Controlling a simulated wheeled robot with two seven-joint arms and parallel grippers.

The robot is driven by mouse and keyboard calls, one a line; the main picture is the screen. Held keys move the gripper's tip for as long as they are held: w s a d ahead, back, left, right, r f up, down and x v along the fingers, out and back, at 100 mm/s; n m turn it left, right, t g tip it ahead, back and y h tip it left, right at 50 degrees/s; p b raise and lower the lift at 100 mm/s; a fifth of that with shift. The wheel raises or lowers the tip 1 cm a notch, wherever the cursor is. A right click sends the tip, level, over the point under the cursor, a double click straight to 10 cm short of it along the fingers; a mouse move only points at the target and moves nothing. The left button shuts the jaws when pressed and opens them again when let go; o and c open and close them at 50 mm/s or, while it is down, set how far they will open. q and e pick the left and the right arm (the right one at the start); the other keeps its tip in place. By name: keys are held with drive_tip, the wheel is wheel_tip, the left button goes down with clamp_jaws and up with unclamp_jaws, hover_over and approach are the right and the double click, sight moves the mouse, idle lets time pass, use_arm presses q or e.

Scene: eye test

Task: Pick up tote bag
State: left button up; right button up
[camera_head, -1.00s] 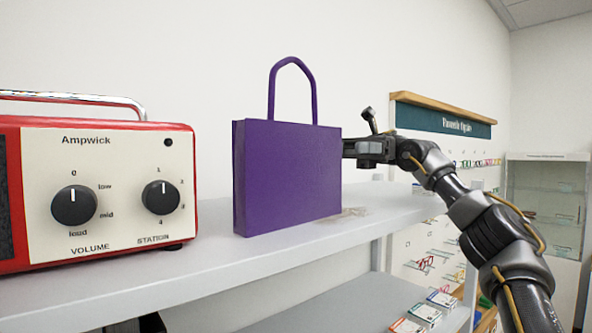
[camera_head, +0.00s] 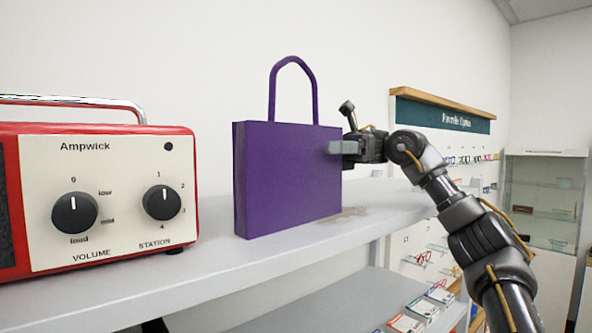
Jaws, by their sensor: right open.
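A purple tote bag (camera_head: 288,180) with one visible looped handle (camera_head: 291,64) stands upright on the grey shelf in the middle of the view. My right gripper (camera_head: 334,148) reaches in from the right at the bag's upper right edge. It is open. My left gripper is not in view.
A red and cream radio (camera_head: 100,200) stands on the shelf (camera_head: 200,275) to the left of the bag. A lower shelf (camera_head: 310,308) holds small boxes (camera_head: 405,323). A wall display of glasses (camera_head: 440,150) and a glass cabinet (camera_head: 545,205) are at the right.

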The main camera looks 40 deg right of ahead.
drive_tip(key=c, duration=1.2)
drive_tip(key=shift+r, duration=0.1)
